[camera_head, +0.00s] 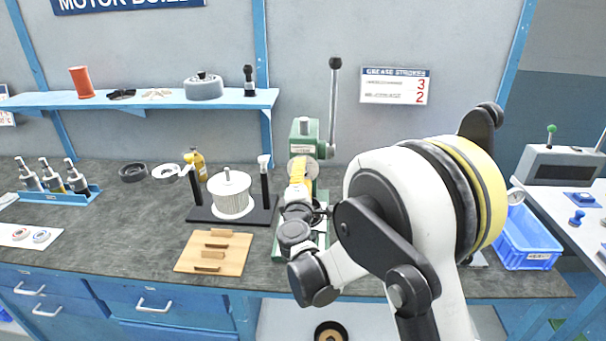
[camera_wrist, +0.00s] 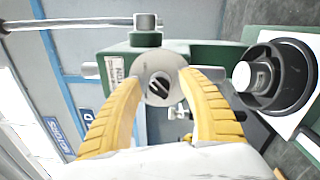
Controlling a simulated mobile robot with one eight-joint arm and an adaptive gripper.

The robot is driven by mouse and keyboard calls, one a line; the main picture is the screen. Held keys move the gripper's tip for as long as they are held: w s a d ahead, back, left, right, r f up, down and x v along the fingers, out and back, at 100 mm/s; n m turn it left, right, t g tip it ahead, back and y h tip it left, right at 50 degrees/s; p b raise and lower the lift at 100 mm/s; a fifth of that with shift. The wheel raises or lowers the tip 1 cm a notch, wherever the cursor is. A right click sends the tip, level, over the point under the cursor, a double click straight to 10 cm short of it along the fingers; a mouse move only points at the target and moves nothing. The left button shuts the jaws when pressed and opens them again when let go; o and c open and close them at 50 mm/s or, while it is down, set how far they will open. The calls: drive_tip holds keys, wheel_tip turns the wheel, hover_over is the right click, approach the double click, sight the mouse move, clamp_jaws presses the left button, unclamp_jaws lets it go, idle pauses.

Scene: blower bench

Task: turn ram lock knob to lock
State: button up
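The green press (camera_head: 304,127) stands upright at the back middle of the bench, with a long black-knobbed lever (camera_head: 334,95). A round metal disc with a dark slotted centre (camera_wrist: 157,86) is on its face; I cannot tell for certain whether this is the ram lock knob. A small metal fitting (camera_wrist: 180,112) shows just below it. My gripper (camera_wrist: 162,80) has its yellow fingers apart, one on each side of the disc, with nothing clearly clamped. In the head view my gripper (camera_head: 299,168) is in front of the press, hiding part of it.
A black round part with a metal centre (camera_wrist: 284,78) sits on the press base, right in the wrist view. Left of the press stand a filter stand (camera_head: 231,195) and a wooden board (camera_head: 214,252). A blue crate (camera_head: 527,240) is at the right.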

drive_tip(key=shift+s, duration=0.1)
drive_tip(key=s, duration=1.1)
drive_tip(key=shift+s+a+f, duration=0.2)
drive_tip(key=shift+s+f, duration=0.15)
drive_tip(key=shift+s, duration=0.05)
